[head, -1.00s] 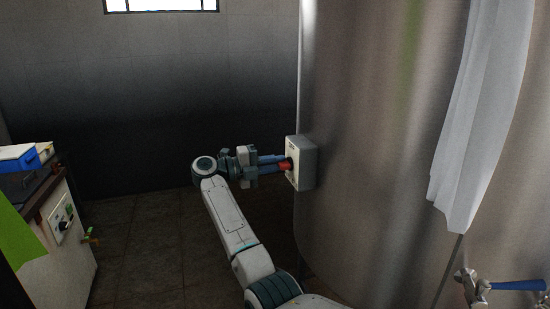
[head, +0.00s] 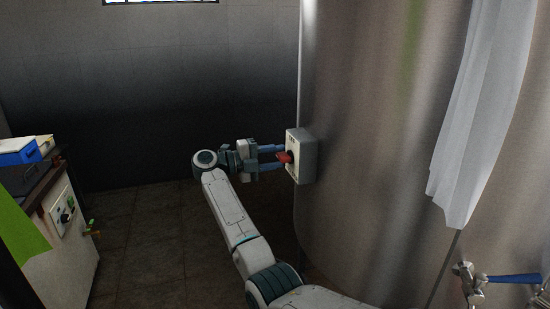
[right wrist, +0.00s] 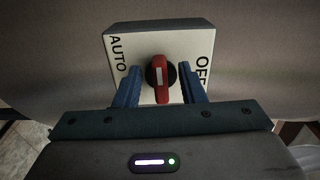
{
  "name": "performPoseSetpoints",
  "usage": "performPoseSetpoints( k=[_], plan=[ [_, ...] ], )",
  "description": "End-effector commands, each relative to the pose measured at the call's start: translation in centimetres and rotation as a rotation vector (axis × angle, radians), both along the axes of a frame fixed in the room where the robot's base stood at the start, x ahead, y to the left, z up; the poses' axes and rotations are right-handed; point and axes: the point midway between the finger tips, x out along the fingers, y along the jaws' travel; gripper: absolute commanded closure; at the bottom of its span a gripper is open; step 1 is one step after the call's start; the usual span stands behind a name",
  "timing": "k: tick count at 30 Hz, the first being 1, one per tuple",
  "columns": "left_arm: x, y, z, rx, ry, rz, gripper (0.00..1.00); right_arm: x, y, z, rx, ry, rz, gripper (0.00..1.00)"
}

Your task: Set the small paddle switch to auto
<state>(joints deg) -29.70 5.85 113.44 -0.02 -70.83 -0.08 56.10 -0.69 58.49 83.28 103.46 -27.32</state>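The paddle switch is a red handle (head: 285,157) on a pale grey box (head: 303,156) fixed to the steel tank's side. In the right wrist view the red paddle (right wrist: 160,80) stands upright in the picture on a black hub, between the words AUTO at left and OFF at right, lined up with neither word. My right gripper (head: 275,158) is open in front of the box; its blue fingers (right wrist: 160,88) straddle the paddle with a gap on each side. My left gripper is not in view.
The tank (head: 370,130) fills the right side, with a white cloth (head: 478,120) and a blue-handled valve (head: 515,279). A cabinet (head: 72,260) with a black knob (head: 66,215) and a blue box (head: 18,151) stands at left. The floor between is clear.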

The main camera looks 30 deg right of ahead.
Motion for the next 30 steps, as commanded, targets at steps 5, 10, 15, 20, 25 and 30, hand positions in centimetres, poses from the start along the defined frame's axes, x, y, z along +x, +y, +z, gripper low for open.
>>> performPoseSetpoints(
  k=[5,10,15,20,25,30],
  plan=[
    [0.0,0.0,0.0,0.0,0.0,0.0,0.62,0.0,0.1,0.0,0.0,0.0,0.0,0.64],
    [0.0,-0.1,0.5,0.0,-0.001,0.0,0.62,0.5,1.8,-0.2,0.001,0.001,0.002,0.64],
    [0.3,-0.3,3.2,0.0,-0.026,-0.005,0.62,1.4,5.2,-0.2,0.003,0.001,0.004,0.64],
    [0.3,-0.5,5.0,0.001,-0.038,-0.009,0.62,2.1,8.1,-0.2,0.0,0.0,0.002,0.64],
    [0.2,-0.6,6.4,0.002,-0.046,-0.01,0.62,2.6,10.0,-0.1,0.0,0.0,0.001,0.64],
    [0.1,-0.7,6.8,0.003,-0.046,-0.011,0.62,2.7,10.5,-0.1,0.0,0.0,0.0,0.64]
  ],
)
